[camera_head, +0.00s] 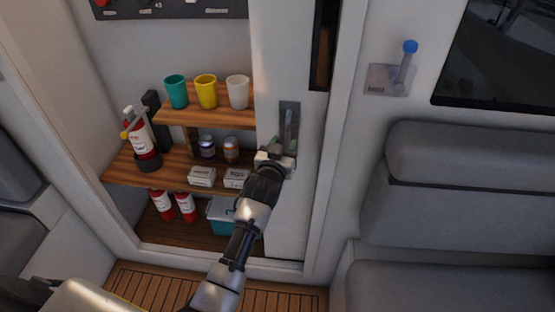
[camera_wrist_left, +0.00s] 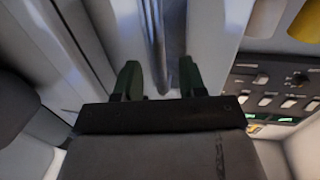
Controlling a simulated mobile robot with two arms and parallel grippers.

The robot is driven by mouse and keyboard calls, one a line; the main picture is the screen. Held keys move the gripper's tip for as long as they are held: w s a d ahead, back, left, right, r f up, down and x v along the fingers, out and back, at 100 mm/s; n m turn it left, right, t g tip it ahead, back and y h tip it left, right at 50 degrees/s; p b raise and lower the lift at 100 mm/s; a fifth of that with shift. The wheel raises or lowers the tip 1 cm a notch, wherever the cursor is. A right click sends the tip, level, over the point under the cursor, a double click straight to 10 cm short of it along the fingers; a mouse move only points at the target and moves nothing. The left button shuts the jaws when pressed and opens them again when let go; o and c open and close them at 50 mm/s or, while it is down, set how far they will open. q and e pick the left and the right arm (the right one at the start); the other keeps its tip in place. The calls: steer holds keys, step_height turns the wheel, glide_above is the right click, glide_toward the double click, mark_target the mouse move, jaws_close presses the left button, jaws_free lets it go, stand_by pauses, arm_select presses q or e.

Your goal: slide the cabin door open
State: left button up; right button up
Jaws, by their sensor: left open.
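The white cabin door (camera_head: 288,215) stands at the right side of the doorway, and shelves show to the left of its edge. A grey vertical handle (camera_head: 289,122) sits in a dark recess on the door. My left gripper (camera_head: 277,154) is at the lower part of the handle, its arm coming up from below. In the left wrist view my left gripper (camera_wrist_left: 157,80) is open, with its two dark green fingers apart. The metal handle bar (camera_wrist_left: 155,45) runs up between and beyond them; contact cannot be told. My right gripper is not in view.
Wooden shelves (camera_head: 118,169) hold cups, jars, small boxes and a fire extinguisher (camera_head: 140,135). More extinguishers and a teal box (camera_head: 219,213) stand below. A grey padded seat (camera_head: 455,190) is at the right. Slatted wooden floor (camera_head: 150,288) shows in front.

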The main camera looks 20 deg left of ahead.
arm_select(q)
steer(key=s, duration=0.7)
steer(key=shift+s+d+b, duration=0.2)
steer(key=shift+b, duration=0.15)
steer(key=shift+f, duration=0.1)
steer(key=s+d+f+m+g, duration=0.1)
steer(key=s+f+g, duration=0.25)
steer(key=f, duration=0.75)
steer(key=s+f+g+h, duration=0.15)
steer(key=s+f, duration=0.35)
steer(key=f, duration=0.6)
steer(key=s+d+f+m+g, duration=0.1)
steer(key=s+f+g, duration=0.25)
steer(key=f, duration=0.75)
steer(key=s+a+f+g, duration=0.2)
steer(key=s+f+g, duration=0.2)
steer(key=s+f, duration=0.95)
steer(key=s+a+f+g, duration=0.2)
steer(key=s+f, duration=0.1)
steer(key=s, duration=0.8)
steer(key=s+a+f+g, duration=0.2)
steer(key=s+f, duration=0.1)
steer(key=s, duration=0.8)
steer(key=shift+s+f+m+y, duration=0.2)
steer(key=shift+s+m+y, duration=0.2)
steer(key=shift+y, duration=0.05)
steer(key=shift+a+g, duration=0.15)
steer(key=shift+g, duration=0.1)
